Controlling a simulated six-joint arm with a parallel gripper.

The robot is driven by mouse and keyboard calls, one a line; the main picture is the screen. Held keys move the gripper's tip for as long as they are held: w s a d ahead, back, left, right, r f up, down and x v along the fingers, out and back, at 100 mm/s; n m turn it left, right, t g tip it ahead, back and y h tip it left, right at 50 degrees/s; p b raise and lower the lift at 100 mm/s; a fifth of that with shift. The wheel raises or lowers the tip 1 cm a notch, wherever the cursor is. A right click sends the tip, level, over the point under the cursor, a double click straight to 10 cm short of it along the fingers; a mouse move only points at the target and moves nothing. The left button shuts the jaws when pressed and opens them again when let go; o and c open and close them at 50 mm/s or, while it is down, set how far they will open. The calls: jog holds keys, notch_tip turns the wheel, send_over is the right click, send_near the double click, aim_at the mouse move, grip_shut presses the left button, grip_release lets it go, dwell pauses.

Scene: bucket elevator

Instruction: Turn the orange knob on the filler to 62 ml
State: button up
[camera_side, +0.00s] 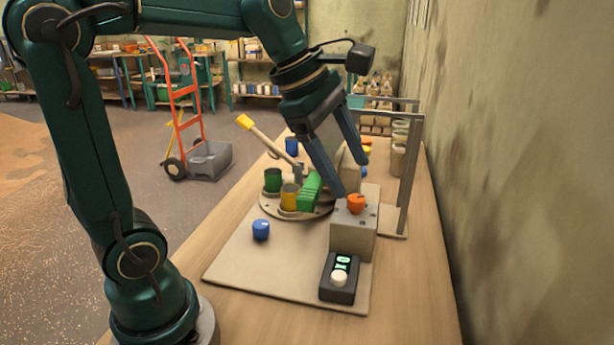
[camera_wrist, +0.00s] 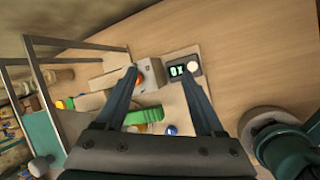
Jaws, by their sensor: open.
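The orange knob (camera_side: 356,204) sits on top of a grey filler box (camera_side: 352,238) on the bench. I cannot read the digits surely. My gripper (camera_side: 350,179) is open and empty, pointing down just above the knob, apparently not touching it.
Behind the box is a round turntable (camera_side: 272,208) with coloured cups, a green block (camera_side: 310,189) and a yellow-tipped lever (camera_side: 270,140). A grey metal frame (camera_side: 409,175) stands close on the right, near the wall. A blue ball-like knob (camera_side: 261,229) is at front left. The bench's front is clear.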

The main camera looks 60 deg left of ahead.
jog(key=s+f+m+y, duration=0.1)
jog(key=s+f+m, duration=0.2)
jog(key=s+m, duration=0.3)
jog(key=s+d+f+m, duration=0.1)
jog(key=s+f+m, duration=0.2)
jog(key=m, duration=1.1)
jog(key=shift+s+d+t+y, duration=0.2)
jog(key=shift+s+t+y, duration=0.2)
jog(key=shift+s, duration=1.3)
